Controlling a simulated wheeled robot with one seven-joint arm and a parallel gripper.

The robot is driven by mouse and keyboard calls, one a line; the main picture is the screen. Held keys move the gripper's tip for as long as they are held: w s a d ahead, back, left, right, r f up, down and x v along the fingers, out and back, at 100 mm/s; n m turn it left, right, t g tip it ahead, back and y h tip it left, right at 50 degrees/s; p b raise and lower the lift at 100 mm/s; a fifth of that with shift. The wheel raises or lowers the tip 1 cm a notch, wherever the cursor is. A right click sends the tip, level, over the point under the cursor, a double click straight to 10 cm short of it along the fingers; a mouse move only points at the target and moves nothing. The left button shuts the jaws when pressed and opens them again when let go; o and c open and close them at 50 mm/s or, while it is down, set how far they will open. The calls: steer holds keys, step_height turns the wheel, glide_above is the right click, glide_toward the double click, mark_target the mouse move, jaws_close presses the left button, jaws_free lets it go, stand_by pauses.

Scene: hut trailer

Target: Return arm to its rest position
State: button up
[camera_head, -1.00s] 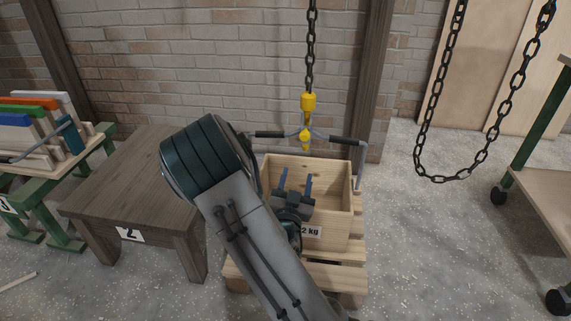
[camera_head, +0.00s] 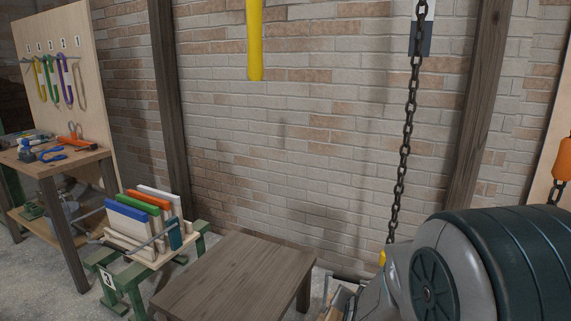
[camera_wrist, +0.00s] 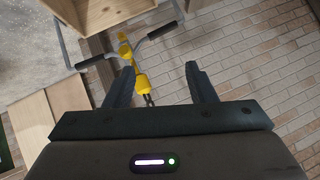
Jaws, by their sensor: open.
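My gripper (camera_wrist: 160,67) shows in the wrist view with its two dark fingers spread apart and nothing between the tips. In the head view it is hidden; my arm fills the lower right. Beyond the left finger, the wrist view shows the yellow hook block (camera_wrist: 141,82) and its handlebar with dark grips (camera_wrist: 160,30). The wooden crate (camera_wrist: 80,14) shows at the top left of the wrist view. In the head view only a bit of the crate (camera_head: 341,303) shows beside my arm.
A dark wooden table (camera_head: 235,278) stands left of my arm. Left of it is a green stand with coloured boards (camera_head: 150,215), then a workbench (camera_head: 50,165) with tools. A chain (camera_head: 404,150) hangs close behind my arm. A brick wall (camera_head: 300,130) closes the back.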

steer(key=s+r+n+g+p, duration=0.3)
steer(key=s+r+p, duration=0.5)
steer(key=r, duration=0.5)
steer(key=s+a+r+n+g+y+p, duration=0.1)
steer(key=s+r+n+g+p, duration=0.2)
steer(key=s+r+p, duration=0.6)
steer(key=s+r+g, duration=0.1)
steer(key=s+r, duration=0.3)
steer(key=r, duration=0.1)
steer(key=shift+s+a+r+n+y+p, duration=0.2)
steer(key=shift+s+r+n+y+p, duration=0.05)
steer(key=shift+n+y+p, duration=0.05)
